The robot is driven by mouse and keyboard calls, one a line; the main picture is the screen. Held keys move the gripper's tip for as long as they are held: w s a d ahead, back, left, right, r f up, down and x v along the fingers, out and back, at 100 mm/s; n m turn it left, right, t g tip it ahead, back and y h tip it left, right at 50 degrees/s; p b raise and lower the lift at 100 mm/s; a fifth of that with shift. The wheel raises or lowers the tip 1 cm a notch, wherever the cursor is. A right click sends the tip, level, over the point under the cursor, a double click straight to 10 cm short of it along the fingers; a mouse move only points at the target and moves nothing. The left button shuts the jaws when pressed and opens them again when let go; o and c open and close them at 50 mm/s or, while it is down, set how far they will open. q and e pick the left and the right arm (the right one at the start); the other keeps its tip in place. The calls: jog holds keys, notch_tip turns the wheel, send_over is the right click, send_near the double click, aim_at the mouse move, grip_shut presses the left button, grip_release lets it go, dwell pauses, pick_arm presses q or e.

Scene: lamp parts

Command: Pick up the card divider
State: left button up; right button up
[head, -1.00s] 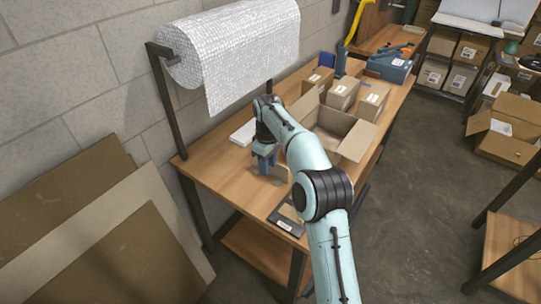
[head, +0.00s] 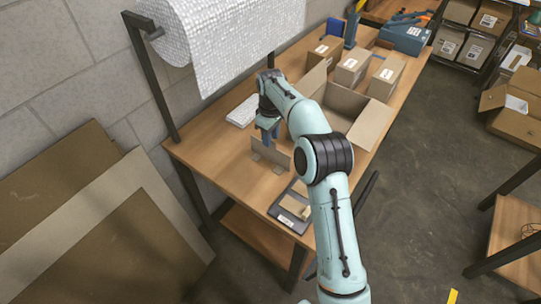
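The card divider (head: 275,157) is a thin brown panel standing upright near the left edge of the wooden workbench. My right gripper (head: 267,141), with blue-grey fingers, points down at the divider's top edge and overlaps it. The far finger is hidden, so I cannot tell whether the fingers are closed on the panel. I also cannot tell whether the divider's bottom edge touches the bench. My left gripper is not in view.
An open cardboard box (head: 369,121) stands right of my arm, with closed boxes (head: 353,66) behind it. A dark tray (head: 284,214) lies at the bench's front. A white pad (head: 243,111) lies behind the divider. A bubble-wrap roll (head: 235,40) hangs at the wall.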

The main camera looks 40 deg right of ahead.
notch_tip(320, 180, down, 2)
jog(key=shift+w+f, duration=0.15)
jog(key=shift+f, duration=0.05)
send_over(270, 161)
jog(key=shift+d+f+b, duration=0.1)
jog(key=shift+f+b, duration=0.3)
jog(key=shift+f, duration=1.9)
grip_shut()
